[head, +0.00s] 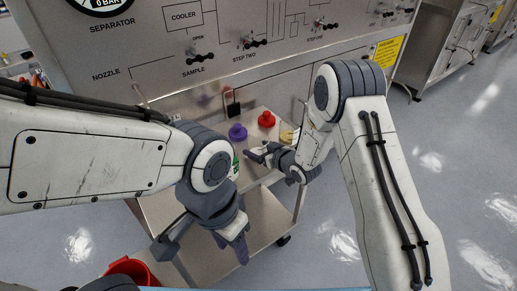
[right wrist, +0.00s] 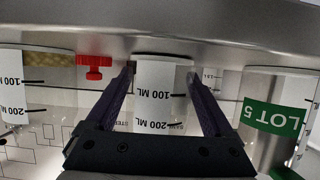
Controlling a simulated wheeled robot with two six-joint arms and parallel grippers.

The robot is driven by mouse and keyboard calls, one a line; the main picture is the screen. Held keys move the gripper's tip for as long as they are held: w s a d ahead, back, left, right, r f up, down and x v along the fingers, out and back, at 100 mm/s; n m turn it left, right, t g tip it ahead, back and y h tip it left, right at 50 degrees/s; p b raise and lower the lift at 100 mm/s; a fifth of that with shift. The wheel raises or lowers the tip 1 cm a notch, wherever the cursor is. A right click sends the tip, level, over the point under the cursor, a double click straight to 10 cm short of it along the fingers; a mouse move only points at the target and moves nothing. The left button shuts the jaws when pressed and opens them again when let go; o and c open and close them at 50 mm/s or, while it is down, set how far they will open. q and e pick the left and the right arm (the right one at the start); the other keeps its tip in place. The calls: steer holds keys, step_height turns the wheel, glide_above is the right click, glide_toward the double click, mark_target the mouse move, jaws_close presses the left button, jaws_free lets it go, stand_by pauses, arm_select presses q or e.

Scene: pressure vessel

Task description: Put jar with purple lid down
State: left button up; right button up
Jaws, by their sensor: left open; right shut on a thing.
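The jar with the purple lid (head: 237,132) stands upright at the cart's top shelf, close to the panel. My right gripper (head: 254,153) reaches it from the right and is shut on it. My left gripper (head: 205,246) hangs open and empty in front of the cart, pointing down.
The panel with valve handles (head: 250,43) rises behind. A red bin (head: 131,268) is at lower left. Floor at right is clear.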

steer(key=o, duration=1.1)
steer(key=shift+f, duration=0.1)
steer(key=shift+o, duration=0.4)
steer(key=shift+r, duration=0.25)
steer(key=v, duration=1.1)
steer(key=s+r+g+h, duration=0.2)
steer(key=s+r+g, duration=0.1)
steer(key=s, duration=0.7)
steer(key=s+r+g+h, duration=0.2)
steer(key=s+r+g, duration=0.1)
steer(key=s, duration=0.8)
steer(key=s+a+r+g+h, duration=0.1)
steer(key=s+r+g+h, duration=0.1)
steer(key=s, duration=0.8)
steer(key=r+g, duration=0.1)
steer(key=g, duration=0.1)
steer(key=shift+s+g+h, duration=0.4)
